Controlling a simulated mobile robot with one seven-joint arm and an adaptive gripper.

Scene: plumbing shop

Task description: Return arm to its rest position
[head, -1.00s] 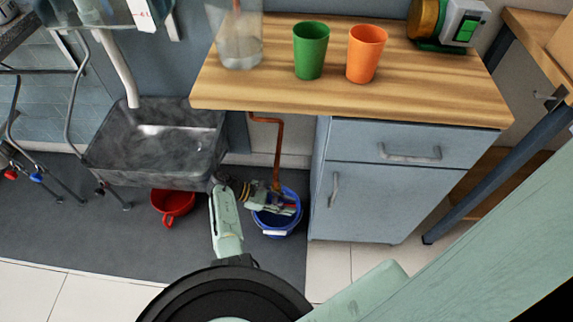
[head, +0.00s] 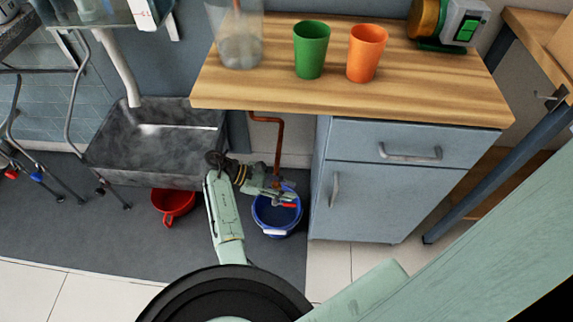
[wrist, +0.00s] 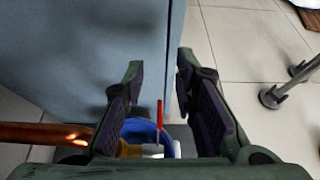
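My gripper (head: 289,196) is at the end of my pale green arm, above the blue bucket (head: 277,225) on the floor under the counter. In the wrist view my gripper (wrist: 158,85) has its two dark fingers spread well apart, with nothing held between them. Part of the blue bucket (wrist: 140,130) shows below and between the fingers, with a thin red item (wrist: 160,115) in or over it. The red item (head: 289,206) also shows just under the gripper in the head view.
A copper pipe (head: 280,140) comes down close beside my gripper. The grey sink (head: 150,150) is at left, with a red pot (head: 173,203) below. The blue-grey cabinet (head: 385,195) is at right. Green (head: 311,50) and orange (head: 366,53) cups stand on the wooden counter (head: 300,98).

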